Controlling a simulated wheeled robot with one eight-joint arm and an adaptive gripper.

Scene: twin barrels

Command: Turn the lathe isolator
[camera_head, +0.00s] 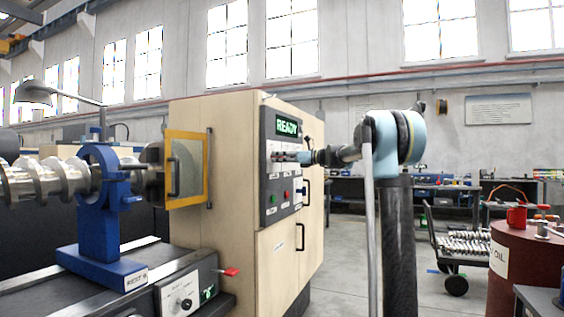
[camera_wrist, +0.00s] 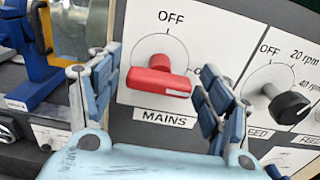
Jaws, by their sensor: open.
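In the wrist view, a red rotary switch (camera_wrist: 158,77) labelled MAINS sits on a white dial plate. OFF is printed above it, and a label to its right is partly hidden by my finger. Its red grip lies roughly level. My gripper (camera_wrist: 156,70) is open, with one blue finger on each side of the switch. I see no finger closed on it. In the head view, my gripper (camera_head: 295,157) is at the dark control panel (camera_head: 269,198) of the beige lathe cabinet, and the switch is hard to make out there.
A black speed knob (camera_wrist: 288,104) sits right of the switch. Above it on the cabinet is a green READY display (camera_head: 287,126). A lower box carries a red lever (camera_head: 230,271). A blue steady rest (camera_head: 102,220) stands left; a dark red oil drum (camera_head: 520,265) stands right.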

